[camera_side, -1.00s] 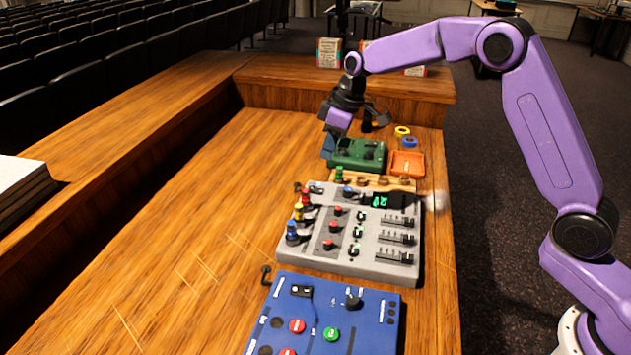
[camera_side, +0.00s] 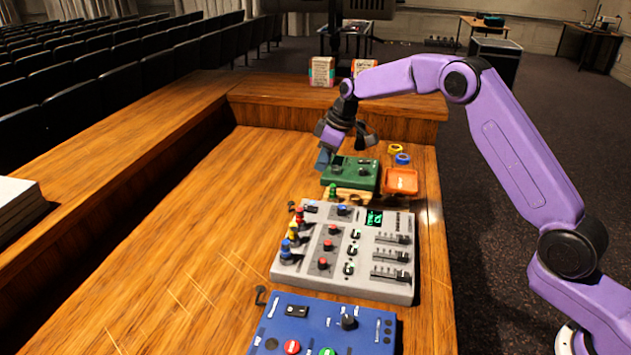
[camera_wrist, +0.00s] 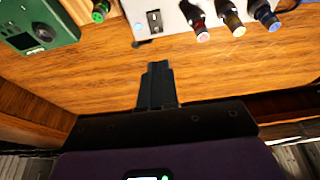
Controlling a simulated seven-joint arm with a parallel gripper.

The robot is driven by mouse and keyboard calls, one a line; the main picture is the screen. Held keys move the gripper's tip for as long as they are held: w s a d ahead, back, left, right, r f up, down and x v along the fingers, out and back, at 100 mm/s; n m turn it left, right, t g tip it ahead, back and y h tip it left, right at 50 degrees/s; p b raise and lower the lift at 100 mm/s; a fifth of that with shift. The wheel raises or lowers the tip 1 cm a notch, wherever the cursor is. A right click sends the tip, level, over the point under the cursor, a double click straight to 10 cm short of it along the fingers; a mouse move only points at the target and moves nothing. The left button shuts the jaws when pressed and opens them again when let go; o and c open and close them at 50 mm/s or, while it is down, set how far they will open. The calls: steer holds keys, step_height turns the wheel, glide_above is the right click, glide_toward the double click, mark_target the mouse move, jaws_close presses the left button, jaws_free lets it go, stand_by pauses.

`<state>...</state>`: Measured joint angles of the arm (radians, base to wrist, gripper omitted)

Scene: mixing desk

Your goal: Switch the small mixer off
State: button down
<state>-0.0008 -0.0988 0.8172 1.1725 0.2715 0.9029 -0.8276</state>
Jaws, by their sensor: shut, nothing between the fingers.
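A light grey mixer (camera_side: 318,268) with sliders, knobs and a lit green display (camera_side: 374,218) lies on the wooden desk. A small black switch (camera_side: 311,209) is at its far left corner; the wrist view shows this switch (camera_wrist: 154,20) near the mixer's edge. A smaller green box (camera_side: 365,183) with a black knob sits behind the grey mixer. I cannot tell which of these the task calls the small mixer. My gripper (camera_side: 322,164) is shut and empty, above the desk by the green box's left end. Its closed fingers (camera_wrist: 157,72) point toward the switch, apart from it.
A blue panel (camera_side: 335,325) with buttons and a knob lies in front. An orange tray (camera_side: 401,181) and yellow and blue rings (camera_side: 402,159) are right of the green box. Coloured plugs stand on the grey mixer's left edge. The desk (camera_side: 205,225) is clear to the left.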

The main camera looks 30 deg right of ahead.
mark_target(306, 208)
steer(key=x, duration=1.2)
steer(key=shift+s+d+f, duration=0.1)
steer(key=shift+s+f, duration=0.05)
steer(key=shift+f, duration=0.5)
